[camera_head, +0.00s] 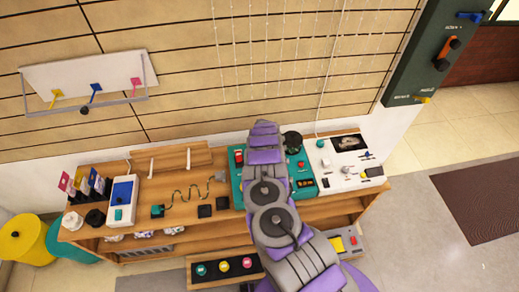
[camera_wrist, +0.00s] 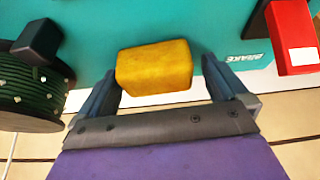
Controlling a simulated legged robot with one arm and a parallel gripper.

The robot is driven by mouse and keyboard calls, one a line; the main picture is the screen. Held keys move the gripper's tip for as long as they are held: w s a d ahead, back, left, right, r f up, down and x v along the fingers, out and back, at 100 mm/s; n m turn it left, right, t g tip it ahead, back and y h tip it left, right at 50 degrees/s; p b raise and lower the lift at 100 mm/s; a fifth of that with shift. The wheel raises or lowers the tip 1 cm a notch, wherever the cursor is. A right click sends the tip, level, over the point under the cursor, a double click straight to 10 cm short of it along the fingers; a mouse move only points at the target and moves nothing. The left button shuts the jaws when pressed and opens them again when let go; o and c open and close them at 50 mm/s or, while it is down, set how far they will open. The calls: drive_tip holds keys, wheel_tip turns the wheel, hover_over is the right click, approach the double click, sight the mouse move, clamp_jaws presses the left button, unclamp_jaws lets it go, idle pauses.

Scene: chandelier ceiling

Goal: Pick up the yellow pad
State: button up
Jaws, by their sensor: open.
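The yellow pad (camera_wrist: 155,66) is a small block with rounded edges, seen against a teal panel (camera_wrist: 150,22) in the wrist view. My gripper (camera_wrist: 160,78) is open, with one finger on each side of the pad. A gap shows between the pad and the right finger; the left finger is very close to it, and I cannot tell if they touch. In the head view my arm reaches over the teal board (camera_head: 303,183) on the wooden bench (camera_head: 218,222) and hides the pad.
In the wrist view, a dark green spool (camera_wrist: 28,95) is at left and a red block (camera_wrist: 292,36) at right, near "BRAKE" lettering. In the head view, a white board (camera_head: 346,163) lies right of the arm and a wire track (camera_head: 190,196) left.

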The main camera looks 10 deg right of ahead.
drive_tip(key=shift+d+f, duration=0.15)
drive_tip(key=shift+d, duration=0.05)
drive_tip(key=shift+c, duration=0.3)
drive_tip(key=shift+a, duration=0.15)
drive_tip(key=c, duration=0.8)
drive_tip(key=shift+c, duration=0.2)
drive_tip(key=shift+r+p, duration=0.3)
drive_tip(key=shift+r, duration=1.4)
drive_tip(key=shift+s+r, duration=0.2)
drive_tip(key=shift+s+d, duration=0.25)
drive_tip(key=shift+s, duration=0.7)
drive_tip(key=shift+s+d, duration=0.25)
drive_tip(key=shift+s, duration=0.7)
drive_tip(key=shift+s+d+r, duration=0.2)
drive_tip(key=shift+s+d, duration=0.2)
drive_tip(key=shift+s, duration=1.5)
drive_tip(key=shift+s+d+r, duration=0.25)
drive_tip(key=shift+s+d, duration=0.15)
drive_tip(key=shift+s, duration=1.5)
drive_tip(key=shift+s+d+r, duration=0.2)
drive_tip(key=shift+s+d, duration=0.2)
drive_tip(key=shift+s, duration=1.5)
